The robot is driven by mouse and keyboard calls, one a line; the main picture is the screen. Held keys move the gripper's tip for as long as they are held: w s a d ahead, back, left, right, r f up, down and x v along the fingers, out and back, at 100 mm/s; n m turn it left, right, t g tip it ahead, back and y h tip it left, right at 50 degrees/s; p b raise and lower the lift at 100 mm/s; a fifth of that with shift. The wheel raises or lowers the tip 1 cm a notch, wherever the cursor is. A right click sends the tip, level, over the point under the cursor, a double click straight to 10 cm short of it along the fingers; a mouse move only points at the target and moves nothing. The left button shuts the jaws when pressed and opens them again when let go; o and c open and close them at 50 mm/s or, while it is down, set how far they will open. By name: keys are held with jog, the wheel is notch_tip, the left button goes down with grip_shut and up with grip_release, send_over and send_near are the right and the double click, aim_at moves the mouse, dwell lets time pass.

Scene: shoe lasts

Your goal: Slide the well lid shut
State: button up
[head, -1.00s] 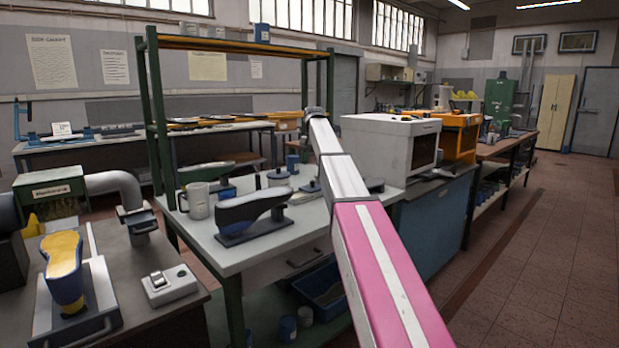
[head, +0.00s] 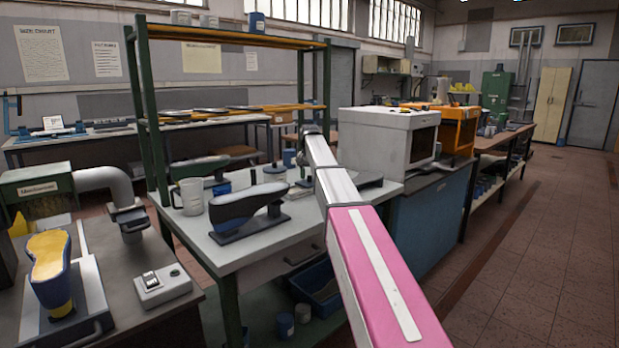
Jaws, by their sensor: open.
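I cannot make out the well or its lid for certain. Small dark fittings (head: 275,168) stand towards the back of the pale workbench (head: 235,255), just left of my arm, too small to tell what they are. My pink and white arm reaches from the bottom right over this bench and hides part of its right side. My gripper is not visible; the arm's far end bends out of sight beyond its grey joint.
A grey mug (head: 189,196) and a dark shoe last on a stand (head: 247,212) sit on the bench's left. A white oven-like box (head: 388,140) stands behind, right of my arm. A green-posted shelf (head: 235,35) rises at the back. Open floor (head: 530,250) lies right.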

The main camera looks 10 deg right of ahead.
jog(key=shift+f, duration=0.3)
grip_shut()
jog(key=s+a, duration=0.1)
jog(key=a, duration=0.1)
jog(key=s+a, duration=0.2)
jog(key=a, duration=0.1)
jog(key=s+a, duration=0.2)
jog(key=shift+a, duration=0.2)
grip_release()
jog(key=shift+a, duration=0.1)
jog(key=shift+r, duration=0.1)
